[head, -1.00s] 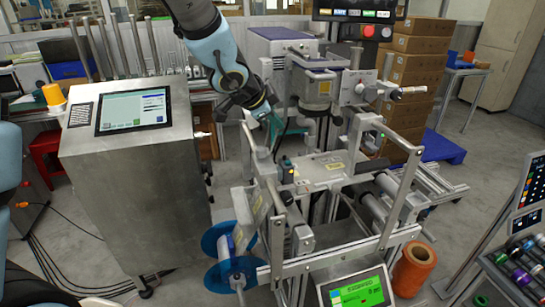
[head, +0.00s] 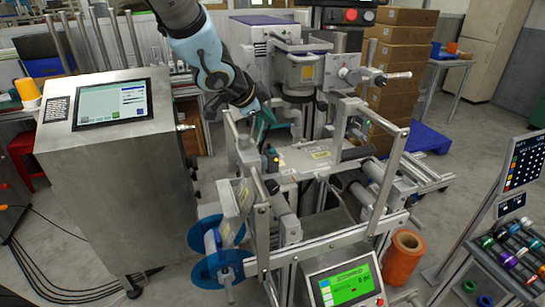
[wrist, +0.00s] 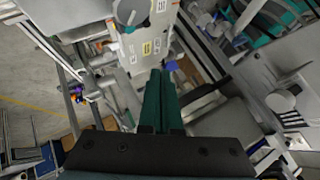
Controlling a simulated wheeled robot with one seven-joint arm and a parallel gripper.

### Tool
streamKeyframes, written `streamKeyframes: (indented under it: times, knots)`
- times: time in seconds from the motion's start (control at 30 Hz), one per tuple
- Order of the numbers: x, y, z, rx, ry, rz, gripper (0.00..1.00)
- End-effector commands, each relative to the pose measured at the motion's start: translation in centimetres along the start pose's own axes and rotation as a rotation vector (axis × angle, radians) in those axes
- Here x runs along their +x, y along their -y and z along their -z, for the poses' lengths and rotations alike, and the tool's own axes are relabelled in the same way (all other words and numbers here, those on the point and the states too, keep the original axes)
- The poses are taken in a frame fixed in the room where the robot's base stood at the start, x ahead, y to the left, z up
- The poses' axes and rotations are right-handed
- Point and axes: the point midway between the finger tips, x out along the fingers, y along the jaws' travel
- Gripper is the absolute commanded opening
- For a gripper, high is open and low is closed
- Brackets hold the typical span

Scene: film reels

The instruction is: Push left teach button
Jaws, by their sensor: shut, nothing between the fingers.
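A small dark sensor block (head: 271,160) with a yellow-orange light stands on the film machine's flat metal plate (head: 313,160) in the head view. The left teach button cannot be made out on it. My gripper (head: 263,127) has green fingers, is shut and empty, and points down just above and behind this block. In the wrist view the shut green fingers (wrist: 163,78) reach toward a small blue piece (wrist: 171,66) at the edge of a pale labelled plate (wrist: 146,44). I cannot tell whether they touch it.
The machine's metal side frames (head: 393,165) and rollers surround the plate. A blue reel (head: 213,268) and a green-lit screen (head: 347,284) are at the front. A steel cabinet with a touchscreen (head: 112,103) stands left. An orange roll (head: 404,258) stands on the floor at right.

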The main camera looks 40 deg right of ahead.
Motion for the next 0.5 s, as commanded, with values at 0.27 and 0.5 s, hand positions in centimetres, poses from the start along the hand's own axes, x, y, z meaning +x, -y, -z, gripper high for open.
streamKeyframes:
  times: [0.27,0.5]
  knots:
    - [3.2,-2.4,-2.4,0.0,0.0,0.0,0.0]
    - [4.2,-3.0,-3.0,-0.001,0.0,0.0,0.0]
